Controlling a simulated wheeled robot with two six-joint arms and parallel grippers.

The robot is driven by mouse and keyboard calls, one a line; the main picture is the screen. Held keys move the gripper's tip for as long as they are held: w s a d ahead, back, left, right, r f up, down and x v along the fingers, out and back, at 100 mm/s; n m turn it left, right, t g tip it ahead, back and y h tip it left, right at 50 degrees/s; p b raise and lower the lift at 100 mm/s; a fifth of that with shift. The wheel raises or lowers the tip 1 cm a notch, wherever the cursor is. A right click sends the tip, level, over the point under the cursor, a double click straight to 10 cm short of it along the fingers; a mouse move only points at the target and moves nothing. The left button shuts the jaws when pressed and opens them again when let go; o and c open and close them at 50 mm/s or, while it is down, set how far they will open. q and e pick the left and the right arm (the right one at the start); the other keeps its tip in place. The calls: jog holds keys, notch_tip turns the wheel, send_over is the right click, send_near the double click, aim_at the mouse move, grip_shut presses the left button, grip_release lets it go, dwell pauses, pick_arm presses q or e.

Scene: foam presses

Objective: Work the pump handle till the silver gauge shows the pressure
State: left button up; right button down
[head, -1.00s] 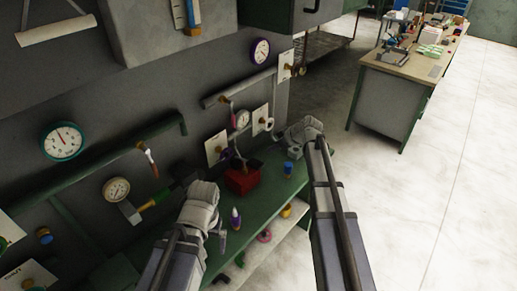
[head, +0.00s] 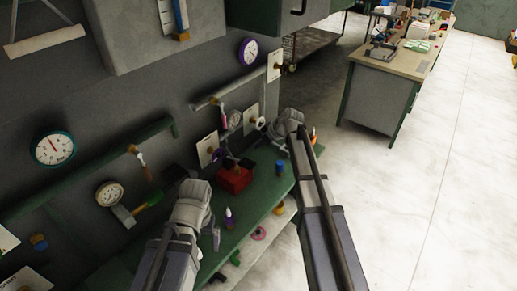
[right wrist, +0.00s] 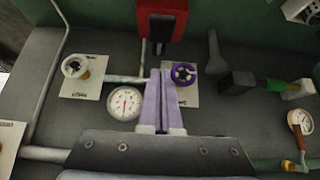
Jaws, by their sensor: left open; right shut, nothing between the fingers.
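The silver gauge (right wrist: 125,103) has a white face and red needle in the right wrist view; its reading is too small to tell. It appears small on the wall in the head view (head: 234,119). A red box-shaped unit, probably the pump (head: 235,177), stands on the green bench; its red body (right wrist: 162,16) with a dark stem shows in the right wrist view. I cannot make out the handle for certain. My right gripper (right wrist: 160,72) is shut and empty, its fingertips apart from the red body. My left gripper (head: 195,205) is open, left of the pump.
A purple valve wheel (right wrist: 183,73) sits beside my right fingertips. Other gauges, one teal-rimmed (head: 53,149), one brass (head: 109,194) and one purple (head: 248,51), hang on the wall with pipes. A blue-topped item (head: 280,167) and a purple-capped bottle (head: 229,218) stand on the bench.

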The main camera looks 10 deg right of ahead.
jog(key=b, duration=0.7)
send_over(247, 162)
jog(key=s, duration=0.1)
jog(key=f, duration=0.5)
jog(key=d+f, duration=0.1)
jog(key=f, duration=0.1)
jog(key=shift+s+f, duration=0.15)
jog(key=shift+f, duration=0.1)
jog(key=shift+s+f+b, duration=0.2)
jog(key=shift+f+b, duration=0.75)
jog(key=shift+f, duration=0.15)
jog(key=shift+s+d+f+b, duration=0.1)
jog(key=shift+d+f+b, duration=0.05)
jog(key=shift+f+b, duration=0.5)
notch_tip(247, 162, down, 6)
jog(key=s+d+t+b, duration=0.1)
jog(key=s+b, duration=0.1)
jog(key=b, duration=0.6)
jog(key=shift+y, duration=0.4)
